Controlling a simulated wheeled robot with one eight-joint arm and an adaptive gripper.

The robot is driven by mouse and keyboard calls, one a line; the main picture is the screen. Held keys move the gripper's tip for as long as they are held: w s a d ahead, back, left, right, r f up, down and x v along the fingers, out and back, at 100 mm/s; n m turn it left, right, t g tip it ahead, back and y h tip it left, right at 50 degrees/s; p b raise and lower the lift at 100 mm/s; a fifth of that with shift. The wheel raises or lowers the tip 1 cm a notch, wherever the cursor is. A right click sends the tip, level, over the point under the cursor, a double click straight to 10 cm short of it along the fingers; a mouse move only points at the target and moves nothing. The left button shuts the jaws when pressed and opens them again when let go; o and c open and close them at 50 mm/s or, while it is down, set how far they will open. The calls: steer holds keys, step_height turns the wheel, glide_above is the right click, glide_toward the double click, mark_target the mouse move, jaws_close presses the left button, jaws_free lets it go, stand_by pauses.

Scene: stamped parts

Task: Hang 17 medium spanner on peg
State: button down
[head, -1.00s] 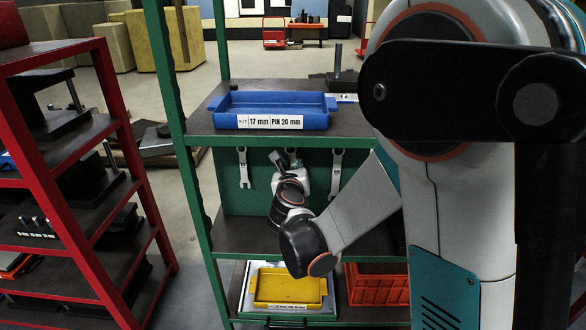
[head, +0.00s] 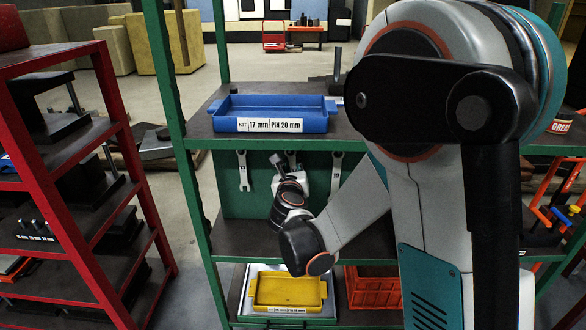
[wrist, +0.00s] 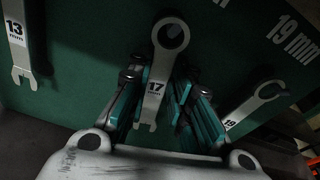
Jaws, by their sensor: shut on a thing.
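The 17 mm spanner (wrist: 156,75) is pale metal with a round ring end at the top and a "17" label. It stands nearly upright in the wrist view, in front of the green back panel (wrist: 95,60). My gripper (wrist: 160,75) is shut on its shaft, with the dark and teal fingers on both sides. I cannot tell whether a peg passes through its ring or whether it touches the panel. In the head view my gripper (head: 279,162) is at the panel, and my arm mostly hides the spanner.
The 13 mm spanner (wrist: 17,45) hangs at left and the 19 mm spanner (wrist: 250,105) at right, both close by. A blue tray (head: 272,112) is on the shelf above. A yellow tray (head: 287,291) and an orange crate (head: 373,288) are below. Green shelf posts (head: 165,70) stand at left.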

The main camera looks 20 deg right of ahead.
steer(key=c, duration=1.4)
jaws_free()
steer(key=shift+o, duration=0.2)
steer(key=shift+s, duration=0.1)
